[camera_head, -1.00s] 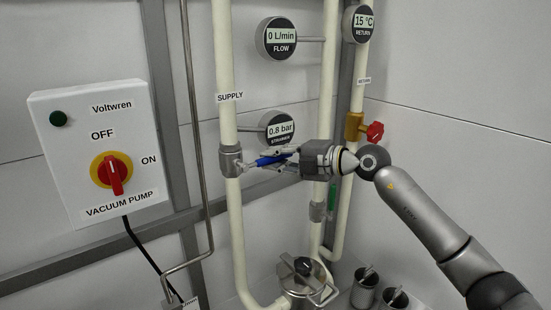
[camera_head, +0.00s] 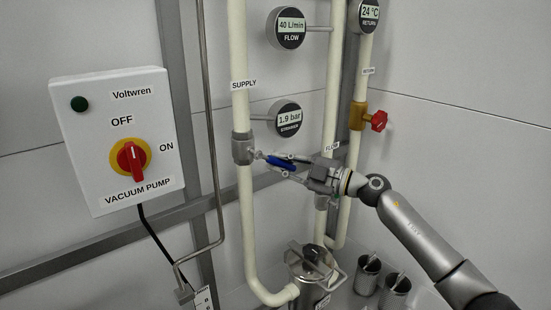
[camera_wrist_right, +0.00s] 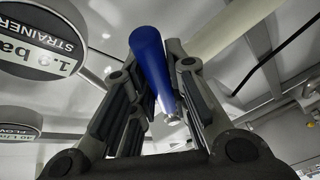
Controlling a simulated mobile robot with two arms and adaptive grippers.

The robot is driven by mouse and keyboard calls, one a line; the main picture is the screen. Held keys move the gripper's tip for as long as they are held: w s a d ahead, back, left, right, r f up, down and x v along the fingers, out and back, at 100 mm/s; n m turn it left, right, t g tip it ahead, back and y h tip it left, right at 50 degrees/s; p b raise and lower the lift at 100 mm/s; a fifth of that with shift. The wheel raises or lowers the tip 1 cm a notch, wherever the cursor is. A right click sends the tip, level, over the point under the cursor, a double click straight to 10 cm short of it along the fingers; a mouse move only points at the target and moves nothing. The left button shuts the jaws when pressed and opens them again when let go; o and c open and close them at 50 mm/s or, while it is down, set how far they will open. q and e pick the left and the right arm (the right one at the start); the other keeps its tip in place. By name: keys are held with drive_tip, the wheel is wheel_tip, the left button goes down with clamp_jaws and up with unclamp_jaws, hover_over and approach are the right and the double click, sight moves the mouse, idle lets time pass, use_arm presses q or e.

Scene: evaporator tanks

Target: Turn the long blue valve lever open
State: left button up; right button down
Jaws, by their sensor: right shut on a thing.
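The long blue valve lever (camera_head: 280,162) sticks out to the right from the grey valve (camera_head: 243,148) on the SUPPLY pipe (camera_head: 239,105), sloping slightly down toward my gripper. My right gripper (camera_head: 284,164) is shut on the blue lever, one finger on each side. My left gripper is not in view.
The FLOW gauge (camera_head: 291,27) reads 40 L/min, the STRAINER gauge (camera_head: 288,119) 1.9 bar and the RETURN gauge (camera_head: 369,13) 24 °C. A red-handled valve (camera_head: 378,121) is on the return pipe. A vacuum pump box (camera_head: 115,140) hangs left. A metal strainer pot (camera_head: 311,264) stands below.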

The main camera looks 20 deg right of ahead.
drive_tip(key=shift+s+a+f+m, duration=0.1)
drive_tip(key=shift+a+f+m, duration=0.2)
drive_tip(key=shift+f+m, duration=0.15)
drive_tip(key=a+f+m+t+p, duration=0.1)
drive_tip(key=m, duration=0.2)
drive_tip(key=s+a+f+m+t+p, duration=0.1)
drive_tip(key=a+m+t, duration=0.1)
drive_tip(key=m, duration=0.1)
drive_tip(key=a+f+m+t+p, duration=0.1)
drive_tip(key=m, duration=0.2)
drive_tip(key=shift+s+a+m, duration=0.25)
drive_tip(key=shift+s+a, duration=0.05)
drive_tip(key=shift+s, duration=0.05)
drive_tip(key=shift+s+a+m+t+h+p, duration=0.2)
drive_tip(key=shift+a+m+t+h, duration=0.3)
drive_tip(key=shift+m, duration=0.4)
drive_tip(key=shift+s+a+m+t+h+p, duration=0.1)
drive_tip(key=shift+a+m+t+h+p, duration=0.2)
drive_tip(key=shift+m+t, duration=0.45)
drive_tip(key=c, duration=1.4)
unclamp_jaws()
